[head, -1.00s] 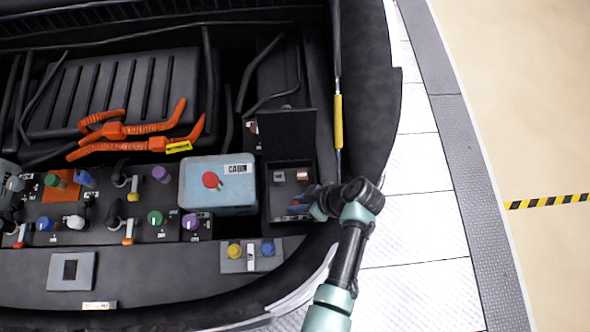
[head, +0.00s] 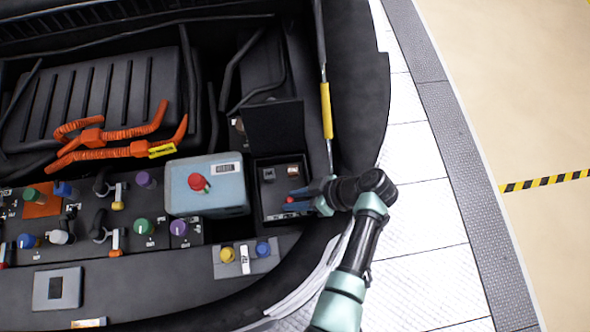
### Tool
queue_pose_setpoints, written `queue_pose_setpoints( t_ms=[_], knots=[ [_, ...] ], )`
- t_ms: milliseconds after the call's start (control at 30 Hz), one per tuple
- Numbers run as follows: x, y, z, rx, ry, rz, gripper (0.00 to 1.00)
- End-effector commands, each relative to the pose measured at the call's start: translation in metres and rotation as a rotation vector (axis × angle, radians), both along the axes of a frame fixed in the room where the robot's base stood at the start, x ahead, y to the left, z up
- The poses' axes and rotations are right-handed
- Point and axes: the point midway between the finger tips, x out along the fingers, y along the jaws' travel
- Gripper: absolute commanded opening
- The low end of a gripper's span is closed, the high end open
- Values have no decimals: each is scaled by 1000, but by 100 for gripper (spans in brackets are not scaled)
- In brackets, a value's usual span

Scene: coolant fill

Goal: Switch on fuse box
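The fuse box (head: 268,212) is a black box with its lid (head: 275,129) standing open behind it. Inside it are a grey part (head: 268,174), a small coppery part (head: 293,170) and a red piece near the front. My gripper (head: 297,200) reaches in from the right, with its blue fingers over the front right of the box interior, beside the red piece. The fingers hide part of the interior. I cannot tell whether they touch anything or how far apart they are.
A grey-blue box with a red knob (head: 207,186) stands just left of the fuse box. A small panel with yellow and blue caps (head: 246,257) lies in front. A yellow-sleeved rod (head: 326,110) stands behind right. Orange cables (head: 110,140) lie further left.

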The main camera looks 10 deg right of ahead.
Motion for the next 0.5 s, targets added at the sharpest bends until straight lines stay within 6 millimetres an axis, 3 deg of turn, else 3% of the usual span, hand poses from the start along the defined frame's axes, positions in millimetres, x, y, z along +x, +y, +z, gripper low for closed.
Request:
queue_pose_setpoints(
  t_ms=[100, 500],
  knots=[
    [0, 0, 0, 1, 1, 1, 54],
    [0, -1, 1, -1, 1, 0, 54]
  ],
)
